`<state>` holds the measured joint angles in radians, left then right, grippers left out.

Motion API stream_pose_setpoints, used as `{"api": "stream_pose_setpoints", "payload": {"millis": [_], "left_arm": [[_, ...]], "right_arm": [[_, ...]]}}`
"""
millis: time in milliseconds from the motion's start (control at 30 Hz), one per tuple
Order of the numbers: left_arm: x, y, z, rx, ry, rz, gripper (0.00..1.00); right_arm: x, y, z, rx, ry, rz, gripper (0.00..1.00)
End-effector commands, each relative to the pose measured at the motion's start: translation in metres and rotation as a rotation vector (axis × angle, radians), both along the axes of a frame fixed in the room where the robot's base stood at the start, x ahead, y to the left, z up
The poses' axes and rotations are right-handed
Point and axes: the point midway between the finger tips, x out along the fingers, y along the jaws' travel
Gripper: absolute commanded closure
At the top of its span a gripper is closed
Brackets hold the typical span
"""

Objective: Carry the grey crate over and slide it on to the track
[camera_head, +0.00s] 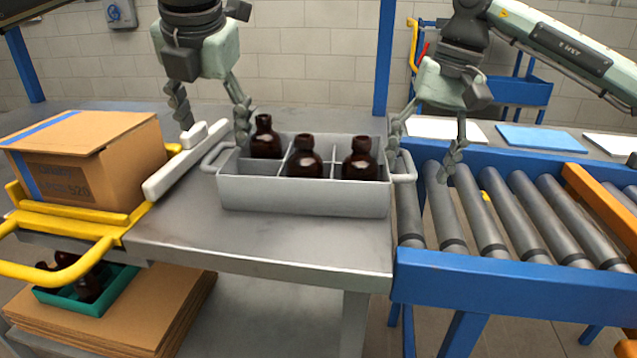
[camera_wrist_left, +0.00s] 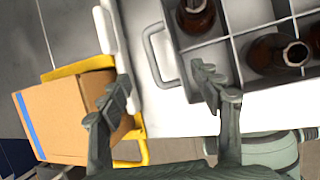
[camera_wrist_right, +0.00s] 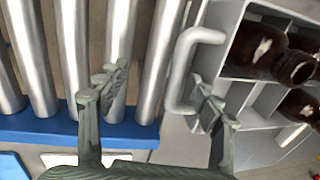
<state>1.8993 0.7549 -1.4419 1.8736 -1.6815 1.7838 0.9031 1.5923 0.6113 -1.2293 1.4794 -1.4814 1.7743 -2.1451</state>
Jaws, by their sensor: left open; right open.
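The grey crate (camera_head: 303,197) stands upright on the grey table, with a loop handle at each end and several compartments. Three amber bottles stand in it; one is the back-left bottle (camera_head: 265,139). My left gripper (camera_head: 215,133) is open and empty above the left handle (camera_head: 214,158); in the left wrist view that handle (camera_wrist_left: 152,52) lies between the finger lines, past the tips. My right gripper (camera_head: 418,168) is open near the right handle (camera_head: 405,166); in the right wrist view this handle (camera_wrist_right: 182,72) lies between the fingers, closer to one. The roller track (camera_head: 487,222) is right of the crate.
A cardboard box (camera_head: 88,165) on a yellow carrier (camera_head: 70,225) stands at the left, beside a pale bar (camera_head: 178,163). The track has a blue frame (camera_head: 510,290) and an orange rail (camera_head: 600,200). The table front (camera_head: 270,240) is clear. Flat sheets (camera_head: 540,138) lie behind the track.

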Motion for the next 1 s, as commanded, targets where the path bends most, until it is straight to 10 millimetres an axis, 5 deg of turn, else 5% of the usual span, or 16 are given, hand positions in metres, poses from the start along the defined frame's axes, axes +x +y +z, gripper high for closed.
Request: {"api": "stream_pose_setpoints", "payload": {"millis": [267, 700, 1000], "left_arm": [[0.0, 0.0, 0.0, 0.0, 0.0, 0.0, 0.36], [0.0, 0.0, 0.0, 0.0, 0.0, 0.0, 0.36], [0.0, 0.0, 0.0, 0.0, 0.0, 0.0, 0.36]], "right_arm": [[0.0, -0.001, 0.01, 0.002, -0.003, 0.0, 0.34], [-0.001, -0.017, 0.095, 0.002, -0.002, 0.0, 0.34], [-0.002, -0.021, 0.118, 0.0, 0.0, 0.0, 0.34]]}}
